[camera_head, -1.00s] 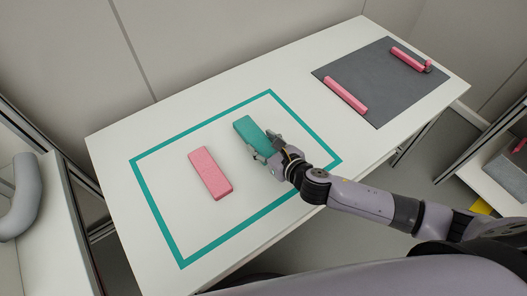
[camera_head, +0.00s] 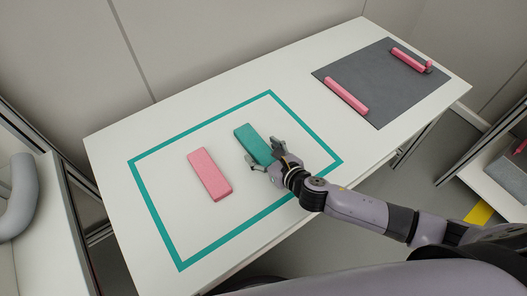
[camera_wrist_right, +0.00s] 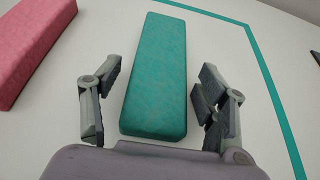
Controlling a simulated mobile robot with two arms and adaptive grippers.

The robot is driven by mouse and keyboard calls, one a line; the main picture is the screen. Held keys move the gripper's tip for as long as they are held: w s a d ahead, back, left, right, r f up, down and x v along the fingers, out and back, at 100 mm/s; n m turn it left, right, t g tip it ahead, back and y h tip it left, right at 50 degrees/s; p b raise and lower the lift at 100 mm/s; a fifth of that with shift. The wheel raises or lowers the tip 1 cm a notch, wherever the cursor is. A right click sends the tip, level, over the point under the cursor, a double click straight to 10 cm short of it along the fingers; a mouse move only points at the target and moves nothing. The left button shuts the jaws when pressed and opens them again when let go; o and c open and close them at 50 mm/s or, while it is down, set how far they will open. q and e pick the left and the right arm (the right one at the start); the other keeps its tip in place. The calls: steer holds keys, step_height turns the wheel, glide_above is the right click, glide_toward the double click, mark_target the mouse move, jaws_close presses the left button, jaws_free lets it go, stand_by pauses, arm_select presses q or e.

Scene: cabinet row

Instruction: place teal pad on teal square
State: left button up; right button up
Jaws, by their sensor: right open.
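The teal pad (camera_head: 254,143) lies flat on the white table inside the teal square outline (camera_head: 151,204). My right gripper (camera_head: 265,157) is at the pad's near end. In the right wrist view the teal pad (camera_wrist_right: 157,72) lies between the two spread fingers of my right gripper (camera_wrist_right: 155,92), with a gap on each side. The pad's near end is close to the palm. My left gripper is not in view.
A pink pad (camera_head: 209,174) lies inside the outline, left of the teal pad. A grey mat (camera_head: 385,85) at the right carries a pink bar (camera_head: 346,96) and another pink piece (camera_head: 407,59). White table (camera_head: 130,140) is bare around the outline.

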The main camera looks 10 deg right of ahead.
steer(key=shift+r, duration=0.25)
steer(key=v, duration=1)
steer(key=shift+s+d, duration=0.15)
steer(key=shift+s, duration=0.15)
steer(key=shift+s+d+r, duration=0.25)
steer(key=shift+s+r, duration=0.05)
steer(key=shift+s, duration=0.25)
